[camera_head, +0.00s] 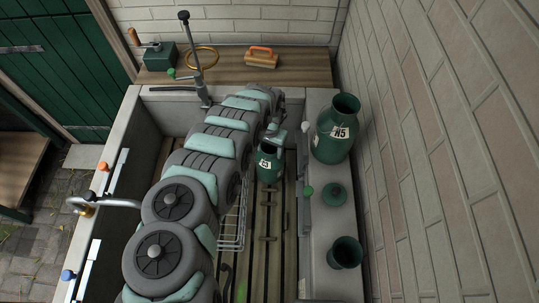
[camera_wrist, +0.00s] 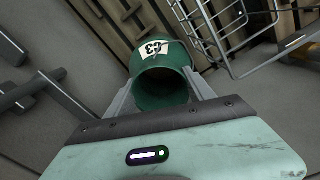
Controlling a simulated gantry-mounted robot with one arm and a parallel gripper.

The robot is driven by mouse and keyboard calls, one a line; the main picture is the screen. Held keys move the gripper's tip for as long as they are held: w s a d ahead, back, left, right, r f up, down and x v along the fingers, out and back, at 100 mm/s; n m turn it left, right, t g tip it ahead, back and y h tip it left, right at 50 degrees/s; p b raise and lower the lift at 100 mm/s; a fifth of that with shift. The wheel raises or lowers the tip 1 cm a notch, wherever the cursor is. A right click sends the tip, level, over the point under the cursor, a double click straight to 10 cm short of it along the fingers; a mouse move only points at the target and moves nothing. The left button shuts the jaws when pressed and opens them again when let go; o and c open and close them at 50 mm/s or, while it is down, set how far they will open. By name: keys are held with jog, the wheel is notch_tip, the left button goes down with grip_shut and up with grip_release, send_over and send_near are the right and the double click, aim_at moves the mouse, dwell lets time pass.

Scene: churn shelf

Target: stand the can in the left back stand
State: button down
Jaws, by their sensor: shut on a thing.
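A dark green can with a white label (camera_head: 268,165) hangs in the trough over the slatted floor, about upright in the head view. My gripper (camera_head: 275,138) is shut on its neck. In the wrist view the fingers of my gripper (camera_wrist: 163,88) lie on either side of the neck of the can (camera_wrist: 158,56), whose mouth is open and looks empty. The label seems to read C3 or E3. I cannot tell the gap between can and slats. I cannot make out the left back stand; my arm hides much of the trough's left side.
A larger green can marked H5 (camera_head: 337,132), a round green lid (camera_head: 334,194) and an open green can (camera_head: 345,253) stand on the right ledge. A wire rack (camera_wrist: 225,28) is close to the held can. A wooden shelf (camera_head: 307,70) crosses the back.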

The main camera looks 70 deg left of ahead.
jog(key=shift+a+f+b, duration=0.1)
jog(key=shift+f+b, duration=0.6)
jog(key=shift+f, duration=1.55)
jog(key=shift+c, duration=1.8)
grip_release()
notch_tip(320, 180, up, 12)
jog(key=p, duration=0.2)
jog(key=shift+p, duration=0.3)
